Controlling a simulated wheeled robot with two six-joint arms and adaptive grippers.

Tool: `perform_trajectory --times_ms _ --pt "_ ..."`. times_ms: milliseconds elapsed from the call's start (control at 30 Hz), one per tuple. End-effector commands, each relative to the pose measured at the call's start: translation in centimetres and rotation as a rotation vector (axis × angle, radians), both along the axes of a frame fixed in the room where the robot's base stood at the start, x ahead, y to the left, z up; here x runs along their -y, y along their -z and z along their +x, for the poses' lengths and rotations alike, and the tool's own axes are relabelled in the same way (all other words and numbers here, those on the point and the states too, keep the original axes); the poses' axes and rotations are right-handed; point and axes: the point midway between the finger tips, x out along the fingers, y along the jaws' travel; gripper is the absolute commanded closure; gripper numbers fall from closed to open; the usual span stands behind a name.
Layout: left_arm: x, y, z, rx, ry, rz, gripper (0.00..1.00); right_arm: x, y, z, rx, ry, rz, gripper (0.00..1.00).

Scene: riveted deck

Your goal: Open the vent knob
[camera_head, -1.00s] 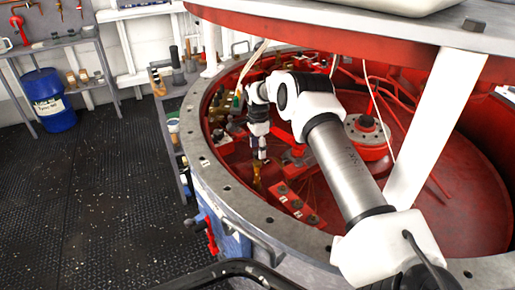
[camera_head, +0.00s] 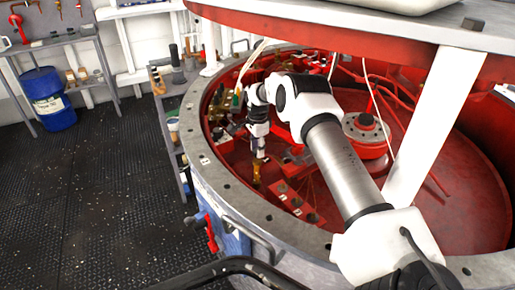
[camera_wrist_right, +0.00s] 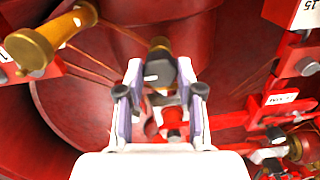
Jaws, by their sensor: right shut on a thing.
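My right gripper (camera_head: 259,156) reaches down into the red round housing in the head view, its fingers small there above a brass fitting (camera_head: 256,174). In the right wrist view the two fingers of that gripper (camera_wrist_right: 161,88) stand on either side of a dark knob (camera_wrist_right: 158,72) with a brass end, and are shut on it. I take this knob for the vent knob; no label on it can be read. Its lower part is partly hidden between the fingers. My left gripper is not in view.
Another brass fitting (camera_wrist_right: 32,48) is at the upper left of the wrist view, close to the gripper. Red blocks with labels (camera_wrist_right: 281,99) and brass valves (camera_wrist_right: 297,146) crowd the right. A grey flange (camera_head: 222,185) rims the housing; a white strut (camera_head: 437,125) stands right of my arm.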

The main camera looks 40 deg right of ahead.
Motion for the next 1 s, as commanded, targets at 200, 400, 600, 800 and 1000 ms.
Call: perform_trajectory --times_ms 200,400,600,800,1000 --pt "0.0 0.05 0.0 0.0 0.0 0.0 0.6 -0.02 0.26 -0.16 -0.006 -0.125 0.001 0.99" --pt "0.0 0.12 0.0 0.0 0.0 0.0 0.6 -0.02 0.3 -0.18 -0.007 -0.297 0.002 0.99" --pt "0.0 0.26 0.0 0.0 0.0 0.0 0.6 -0.04 0.35 -0.21 -0.007 -0.488 0.002 0.99" --pt "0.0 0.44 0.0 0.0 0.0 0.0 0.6 -0.04 0.39 -0.21 -0.008 -0.678 0.003 0.99" --pt "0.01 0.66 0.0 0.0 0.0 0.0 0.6 -0.06 0.4 -0.22 -0.008 -0.868 0.004 0.99"
